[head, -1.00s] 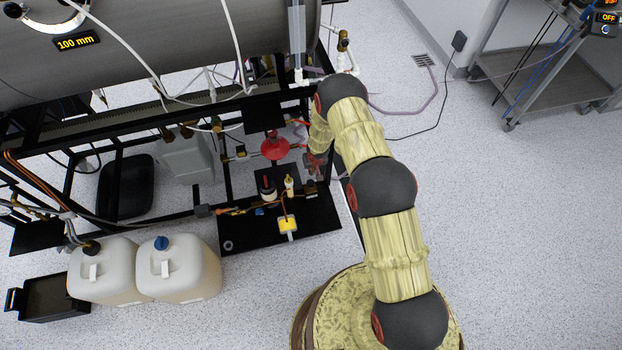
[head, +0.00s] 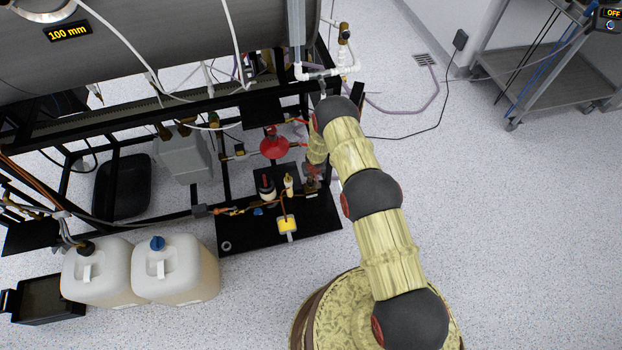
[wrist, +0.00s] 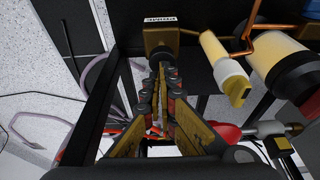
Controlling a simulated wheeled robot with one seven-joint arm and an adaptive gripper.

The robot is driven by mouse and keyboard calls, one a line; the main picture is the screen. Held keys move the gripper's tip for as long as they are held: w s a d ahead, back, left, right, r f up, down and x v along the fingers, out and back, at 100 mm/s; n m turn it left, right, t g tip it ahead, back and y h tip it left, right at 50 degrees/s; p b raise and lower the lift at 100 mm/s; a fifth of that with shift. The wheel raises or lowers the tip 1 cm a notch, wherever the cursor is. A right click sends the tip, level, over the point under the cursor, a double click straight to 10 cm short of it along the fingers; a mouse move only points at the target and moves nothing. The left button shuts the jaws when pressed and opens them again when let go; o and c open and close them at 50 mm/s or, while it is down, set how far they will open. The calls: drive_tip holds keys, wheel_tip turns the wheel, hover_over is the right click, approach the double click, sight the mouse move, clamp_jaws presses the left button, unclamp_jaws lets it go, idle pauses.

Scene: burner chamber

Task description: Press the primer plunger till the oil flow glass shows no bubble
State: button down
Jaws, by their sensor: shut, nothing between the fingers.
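My gripper (wrist: 160,70) is shut and empty, its narrow fingertips together. In the wrist view the tips point at a brass-coloured block (wrist: 161,39) with a small white label (wrist: 160,20), which seems to read PRIME or PRIMER. I cannot tell whether the tips touch the block. Its plunger is not clearly seen. In the head view my gripper (head: 311,172) is small and partly hidden by my arm, over the right part of the black base plate (head: 322,222). I cannot pick out the oil flow glass or any bubble.
A cream-and-yellow fitting (wrist: 228,72) and a larger white cylinder (wrist: 272,55) stand close right of the fingers. A red round part (head: 274,146) and black frame bars are near my wrist. Two jugs (head: 175,272) stand at left.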

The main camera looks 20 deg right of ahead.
sight(312, 184)
drive_tip(key=shift+f, duration=0.15)
drive_tip(key=shift+f+b, duration=1.1)
drive_tip(key=shift+f, duration=0.7)
drive_tip(key=w+p+v, duration=0.1)
drive_tip(key=p+v, duration=0.4)
drive_tip(key=v, duration=0.9)
drive_tip(key=shift+r, duration=0.15)
drive_tip(key=shift+w, duration=0.15)
